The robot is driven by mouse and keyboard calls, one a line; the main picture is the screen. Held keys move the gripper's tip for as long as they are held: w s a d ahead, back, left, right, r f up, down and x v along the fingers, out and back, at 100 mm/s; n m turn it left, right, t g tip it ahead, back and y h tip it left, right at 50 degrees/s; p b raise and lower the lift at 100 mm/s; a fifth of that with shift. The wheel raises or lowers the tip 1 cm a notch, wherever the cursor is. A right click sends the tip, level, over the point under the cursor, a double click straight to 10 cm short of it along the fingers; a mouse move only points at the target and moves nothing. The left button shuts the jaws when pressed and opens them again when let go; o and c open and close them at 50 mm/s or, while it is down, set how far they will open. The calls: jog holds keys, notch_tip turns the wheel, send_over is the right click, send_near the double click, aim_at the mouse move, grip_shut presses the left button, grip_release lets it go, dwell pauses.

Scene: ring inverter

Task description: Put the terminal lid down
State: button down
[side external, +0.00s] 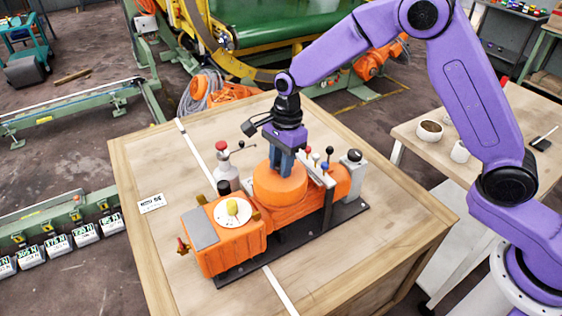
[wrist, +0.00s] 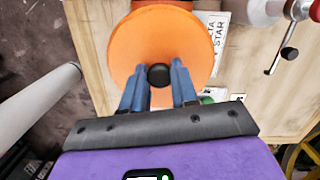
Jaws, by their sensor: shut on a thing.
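The terminal lid, a round orange disc (side external: 280,185) with a black knob, is over the middle of the orange machine (side external: 235,240) in the side external view. In the wrist view the lid (wrist: 130,55) fills the upper middle, with its black knob (wrist: 159,75) between my blue fingertips. My gripper (side external: 283,163) points down and is shut on the lid by this knob; its fingers (wrist: 159,82) are on either side of it. The lid looks about level. It hides what is directly beneath it, so I cannot tell whether it touches the machine.
The machine stands on a dark base plate (side external: 340,215) on a wooden table (side external: 150,240). Close to the lid are a red-topped post (side external: 222,152), small levers with coloured knobs (side external: 327,165) and a grey cylinder (side external: 352,158). The table's left side is mostly clear.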

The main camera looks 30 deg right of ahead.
jog(key=shift+f, duration=0.25)
jog(key=c, duration=0.9)
grip_release()
jog(key=shift+o, duration=0.2)
notch_tip(320, 180, up, 17)
jog(key=d, duration=0.2)
jog(key=shift+d+r, duration=0.15)
jog(key=shift+d, duration=0.25)
